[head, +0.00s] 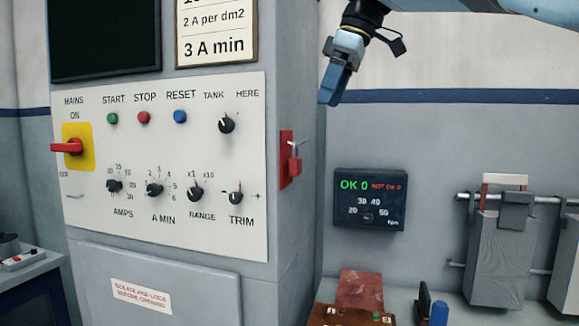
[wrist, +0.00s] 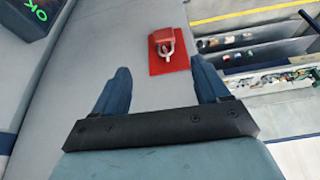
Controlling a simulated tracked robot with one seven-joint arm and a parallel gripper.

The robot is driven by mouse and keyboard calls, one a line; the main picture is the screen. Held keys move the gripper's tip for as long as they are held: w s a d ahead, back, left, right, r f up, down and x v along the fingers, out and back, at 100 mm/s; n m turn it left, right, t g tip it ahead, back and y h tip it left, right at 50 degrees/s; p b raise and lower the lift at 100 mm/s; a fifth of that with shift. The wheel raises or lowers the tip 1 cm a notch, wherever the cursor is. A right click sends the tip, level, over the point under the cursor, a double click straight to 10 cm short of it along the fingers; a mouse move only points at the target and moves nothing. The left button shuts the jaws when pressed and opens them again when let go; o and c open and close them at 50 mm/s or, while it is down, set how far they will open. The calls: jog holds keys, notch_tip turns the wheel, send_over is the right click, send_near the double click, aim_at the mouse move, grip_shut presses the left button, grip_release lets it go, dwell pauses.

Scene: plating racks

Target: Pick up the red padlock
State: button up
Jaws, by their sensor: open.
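The red padlock (head: 295,164) hangs by its silver shackle on a red backing plate (head: 285,171) on the right side face of the grey control cabinet. In the wrist view the padlock (wrist: 166,42) lies against its red plate (wrist: 158,63), ahead of the fingers and right of centre. My gripper (head: 328,98) is up and to the right of the padlock in the head view, apart from it. In the wrist view my gripper (wrist: 161,80) shows its two blue fingers spread apart with nothing between them.
The cabinet front carries knobs, buttons and a red mains switch (head: 68,147). A dark display box (head: 370,199) is on the wall to the right. Grey rack holders (head: 501,259) hang further right. The space between gripper and padlock looks clear.

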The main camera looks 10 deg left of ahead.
aim_at(296, 158)
jog(key=a+x, duration=0.1)
jog(key=x, duration=1.2)
jog(key=shift+n, duration=0.3)
jog(key=shift+s+a+f, duration=0.1)
jog(key=shift+s+f, duration=0.05)
jog(key=c, duration=1.2)
